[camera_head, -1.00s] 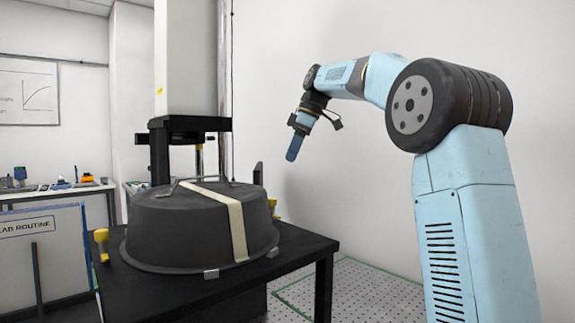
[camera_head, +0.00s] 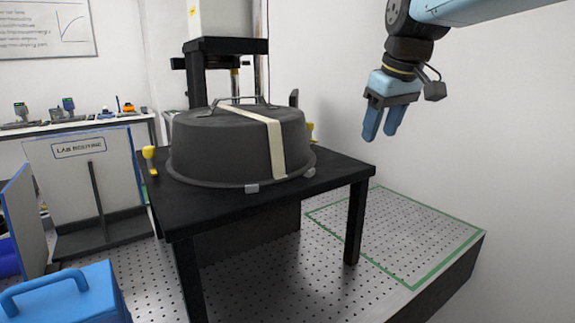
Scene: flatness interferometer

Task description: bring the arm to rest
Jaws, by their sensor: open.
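My gripper (camera_head: 383,135) hangs at the upper right with its two blue fingers pointing down. The fingers are apart and nothing shows between them. It is in the air to the right of the dark round cover (camera_head: 222,145), clear of it in the picture. The upper part of my arm runs out of the frame at the top right.
The cover, with a pale strap (camera_head: 274,140) and a top handle, sits on a black table (camera_head: 338,175). A perforated floor plate (camera_head: 400,225) with a green outline lies at right. A blue case (camera_head: 65,300) stands front left. A panel (camera_head: 80,165) is behind it.

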